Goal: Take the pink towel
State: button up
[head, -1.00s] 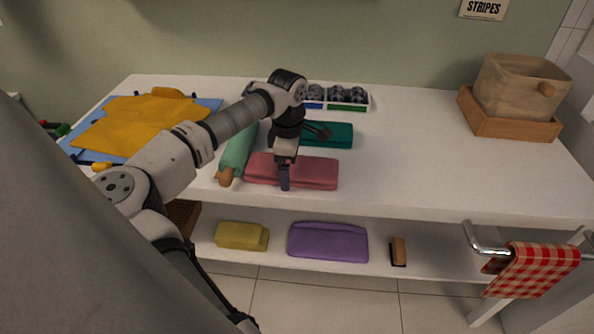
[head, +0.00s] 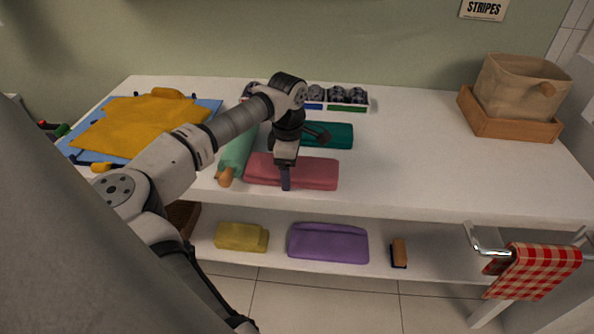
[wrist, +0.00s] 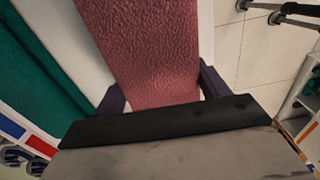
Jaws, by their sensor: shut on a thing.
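The pink towel (head: 312,173) lies folded on the white tabletop, near its front edge. My gripper (head: 286,178) points down over the towel's left half in the head view. In the wrist view the towel (wrist: 145,45) runs between the two dark fingers, one on each side, and my gripper (wrist: 158,95) is shut on it. The towel appears still at table level. The far finger is hidden behind the towel and wrist in the head view.
A teal folded towel (head: 330,135) lies just behind. A green roll (head: 238,152) is close on the left. A yellow cloth (head: 140,124) lies far left, a basket (head: 518,88) back right. A purple towel (head: 328,242) and yellow towel (head: 241,237) lie on the lower shelf.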

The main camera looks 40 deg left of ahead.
jog(key=shift+c, duration=0.8)
jog(key=shift+r+p, duration=2)
jog(key=shift+r, duration=1.55)
